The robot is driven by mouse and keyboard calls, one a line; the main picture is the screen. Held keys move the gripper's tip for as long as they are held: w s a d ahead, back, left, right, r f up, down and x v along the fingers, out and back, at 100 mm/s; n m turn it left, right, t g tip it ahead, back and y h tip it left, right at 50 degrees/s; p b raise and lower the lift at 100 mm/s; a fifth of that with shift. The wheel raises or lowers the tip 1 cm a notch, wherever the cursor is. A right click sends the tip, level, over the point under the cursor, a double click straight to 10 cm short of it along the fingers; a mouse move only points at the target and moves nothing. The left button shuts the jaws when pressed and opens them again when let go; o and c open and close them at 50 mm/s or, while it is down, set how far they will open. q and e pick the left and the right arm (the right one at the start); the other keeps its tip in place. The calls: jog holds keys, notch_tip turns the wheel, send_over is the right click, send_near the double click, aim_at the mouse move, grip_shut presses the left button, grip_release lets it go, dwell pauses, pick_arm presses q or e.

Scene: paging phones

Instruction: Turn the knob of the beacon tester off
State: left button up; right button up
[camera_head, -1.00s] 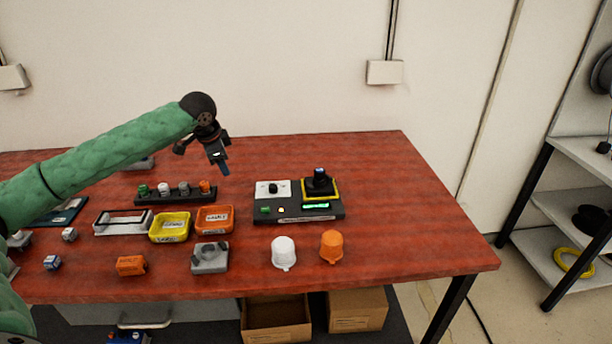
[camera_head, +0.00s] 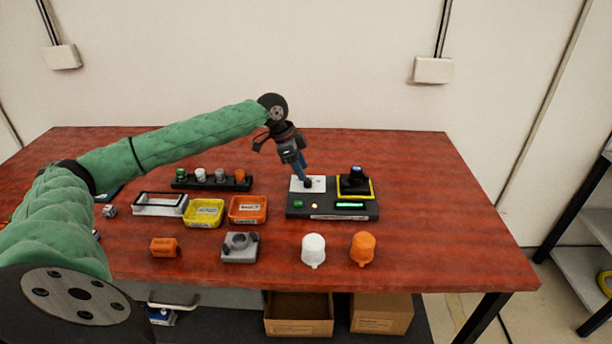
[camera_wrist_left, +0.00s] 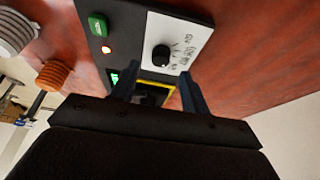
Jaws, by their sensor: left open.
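The beacon tester (camera_head: 328,215) is a dark box at the right of the red table, with a white dial panel, a green button, a small lit lamp, a green lit display and a yellow-rimmed socket. Its black knob (camera_wrist_left: 160,55) shows on the white panel with markings around it in the wrist view. My left gripper (camera_head: 304,178) is open and points down over the white panel, its blue-grey fingers close to the knob (camera_head: 308,184). In the wrist view the fingers (camera_wrist_left: 158,90) are apart, with nothing between them. I cannot tell whether they touch the knob.
A white dome (camera_head: 313,250) and an orange dome (camera_head: 362,248) stand in front of the tester. A yellow tray (camera_head: 204,222), an orange tray (camera_head: 248,221) and a grey fixture (camera_head: 240,257) lie to the left. A rack of several coloured caps (camera_head: 212,184) stands behind them.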

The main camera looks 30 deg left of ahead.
aim_at(308, 183)
pick_arm(q)
jog(key=x, duration=0.4)
jog(key=shift+a, duration=0.1)
pick_arm(e)
jog(key=shift+s+d+r, duration=0.3)
jog(key=shift+d+r, duration=0.1)
jog(key=shift+r, duration=0.15)
pick_arm(q)
jog(key=shift+c, duration=0.3)
